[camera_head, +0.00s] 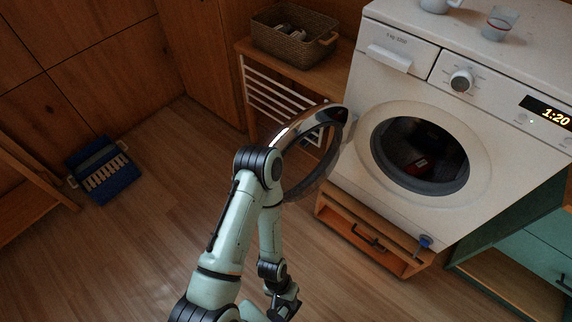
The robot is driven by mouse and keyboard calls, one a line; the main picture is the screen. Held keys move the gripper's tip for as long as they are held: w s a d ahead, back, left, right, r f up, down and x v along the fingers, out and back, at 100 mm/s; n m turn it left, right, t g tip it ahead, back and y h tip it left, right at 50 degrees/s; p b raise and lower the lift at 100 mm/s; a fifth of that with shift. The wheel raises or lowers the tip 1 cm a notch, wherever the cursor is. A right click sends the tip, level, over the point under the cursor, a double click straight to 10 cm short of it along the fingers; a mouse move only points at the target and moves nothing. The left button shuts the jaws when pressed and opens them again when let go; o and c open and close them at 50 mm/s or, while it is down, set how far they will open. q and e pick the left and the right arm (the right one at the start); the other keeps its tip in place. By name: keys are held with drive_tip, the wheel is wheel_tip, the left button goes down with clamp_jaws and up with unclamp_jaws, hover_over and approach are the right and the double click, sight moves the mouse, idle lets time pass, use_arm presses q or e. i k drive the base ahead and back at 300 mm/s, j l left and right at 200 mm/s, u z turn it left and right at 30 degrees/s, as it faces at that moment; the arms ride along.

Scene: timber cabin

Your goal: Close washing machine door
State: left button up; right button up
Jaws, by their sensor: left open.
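The white washing machine (368,133) stands at the right. Its round door (333,150), a chrome ring with dark glass, stands open, swung out to the left of the opening. Dark items and something red lie inside the drum (420,158). My left arm rises from the bottom and bends down again; its elbow overlaps the door's left edge in the picture, and I cannot tell whether they touch. My left gripper (287,303) is open and low at the bottom centre, below and apart from the door. My right gripper is not in view.
A wooden drawer (358,238) sits below the machine. A slatted bench with a wicker basket (288,40) stands behind the door. A blue crate (102,172) lies on the floor at left. Cups (499,23) stand on the machine. The floor at left centre is clear.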

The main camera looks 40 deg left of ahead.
sight(337, 116)
drive_tip(key=j+z, duration=0.1)
drive_tip(key=j, duration=0.35)
drive_tip(key=k+j+z, duration=0.1)
drive_tip(key=j, duration=0.35)
drive_tip(key=j+z, duration=0.25)
drive_tip(key=j, duration=0.35)
drive_tip(key=j+z, duration=0.25)
drive_tip(key=j, duration=0.35)
drive_tip(key=k+j+z, duration=0.25)
drive_tip(key=j, duration=0.35)
drive_tip(key=k, duration=0.2)
